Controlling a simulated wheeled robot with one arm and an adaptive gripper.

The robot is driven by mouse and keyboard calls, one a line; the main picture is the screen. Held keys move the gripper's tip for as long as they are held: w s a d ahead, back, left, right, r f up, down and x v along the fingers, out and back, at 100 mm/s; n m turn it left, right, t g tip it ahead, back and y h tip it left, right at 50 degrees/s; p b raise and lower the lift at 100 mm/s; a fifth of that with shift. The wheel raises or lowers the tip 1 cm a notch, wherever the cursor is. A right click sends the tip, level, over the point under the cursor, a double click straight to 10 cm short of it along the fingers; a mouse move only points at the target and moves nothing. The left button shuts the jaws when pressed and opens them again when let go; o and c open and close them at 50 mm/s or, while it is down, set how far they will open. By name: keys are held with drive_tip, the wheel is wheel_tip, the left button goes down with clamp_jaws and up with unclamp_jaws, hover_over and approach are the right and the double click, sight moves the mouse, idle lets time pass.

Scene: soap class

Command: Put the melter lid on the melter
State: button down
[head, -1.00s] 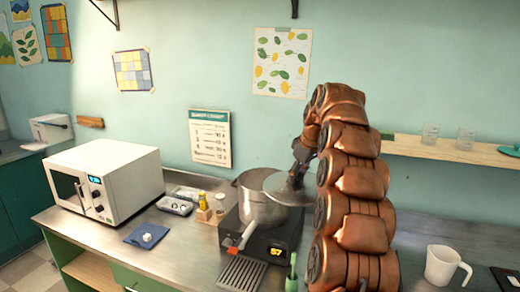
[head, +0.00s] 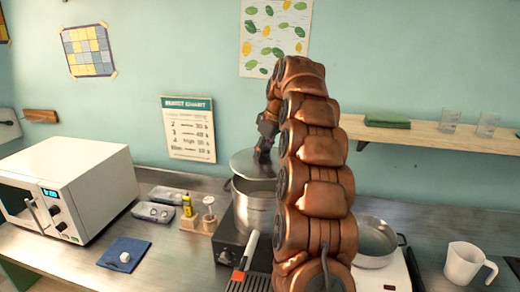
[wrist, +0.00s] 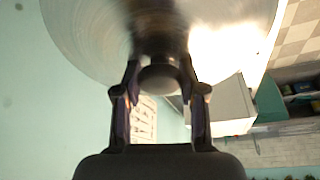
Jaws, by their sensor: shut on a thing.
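The melter (head: 255,213) is a steel pot on a dark base, with a handle pointing toward me. It stands on the counter, and my arm hides its right side. The melter lid (head: 246,163) is a round metal disc held above the melter's far rim; a small gap seems to show between them. My gripper (head: 264,155) is shut on the lid's knob from above. In the wrist view, my gripper (wrist: 160,90) has the knob (wrist: 159,79) between its fingertips, and the shiny lid (wrist: 90,35) fills the top.
A white microwave (head: 65,185) stands at the left. A blue cloth (head: 112,250), small trays (head: 153,211) and bottles (head: 187,206) lie between it and the melter. A pan (head: 375,243) and a white jug (head: 464,263) are at the right. A wall shelf (head: 415,137) is behind.

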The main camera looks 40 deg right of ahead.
sight(266, 160)
drive_tip(key=shift+f+b, duration=1.55)
drive_tip(key=shift+f, duration=1.6)
drive_tip(key=c, duration=0.6)
unclamp_jaws()
drive_tip(key=shift+r, duration=0.15)
drive_tip(key=shift+v, duration=3.6)
drive_tip(key=shift+s, duration=0.1)
